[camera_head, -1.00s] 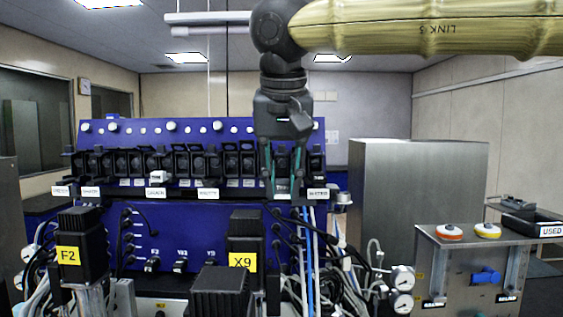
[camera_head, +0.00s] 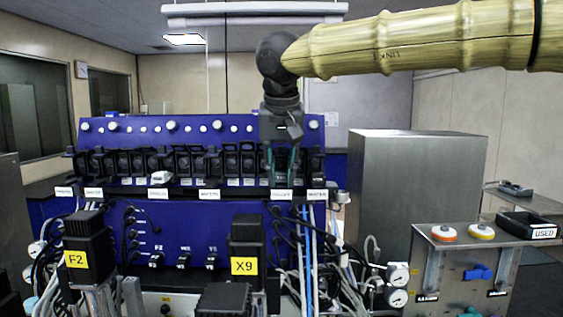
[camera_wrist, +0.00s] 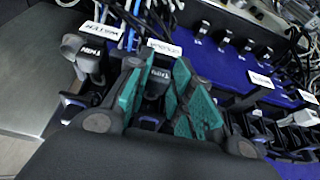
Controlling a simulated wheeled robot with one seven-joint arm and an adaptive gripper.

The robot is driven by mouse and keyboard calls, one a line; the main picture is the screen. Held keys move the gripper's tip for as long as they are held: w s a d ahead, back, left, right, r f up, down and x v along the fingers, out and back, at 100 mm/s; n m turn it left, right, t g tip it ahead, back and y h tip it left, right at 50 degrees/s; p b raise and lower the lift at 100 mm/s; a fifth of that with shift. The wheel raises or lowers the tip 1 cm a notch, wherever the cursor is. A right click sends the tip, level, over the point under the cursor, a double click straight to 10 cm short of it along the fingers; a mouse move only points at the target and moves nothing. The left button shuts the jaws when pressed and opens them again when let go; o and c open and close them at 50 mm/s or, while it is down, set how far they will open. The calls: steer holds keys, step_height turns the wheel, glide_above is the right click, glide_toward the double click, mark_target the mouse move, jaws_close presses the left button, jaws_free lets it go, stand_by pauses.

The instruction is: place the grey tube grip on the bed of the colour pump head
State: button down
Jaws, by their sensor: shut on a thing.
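My gripper (camera_head: 282,180) is over the row of dark pump heads near its right end. Its teal fingers, also in the wrist view (camera_wrist: 162,95), are shut on a small grey tube grip (camera_wrist: 160,75) with a dark printed tag. The grip sits between the fingers, partly hidden by them. A white label (camera_head: 281,195) is on the ledge just below my gripper; it also shows in the wrist view (camera_wrist: 163,47), its word too blurred to read surely. I cannot tell whether the grip touches the bed of the pump head behind that label.
A similar grey grip (camera_wrist: 92,55) sits at the neighbouring end station in the wrist view. A white grip (camera_head: 158,177) lies further left on the row. Blue and white tubes (camera_head: 308,240) hang below. A steel cabinet (camera_head: 420,190) stands close on the right.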

steer(key=shift+s+d, duration=0.1)
steer(key=shift+s, duration=0.05)
steer(key=shift+f, duration=0.1)
steer(key=c, duration=1.3)
jaws_free()
steer(key=shift+o, duration=0.2)
steer(key=b+v, duration=0.3)
steer(key=v, duration=0.9)
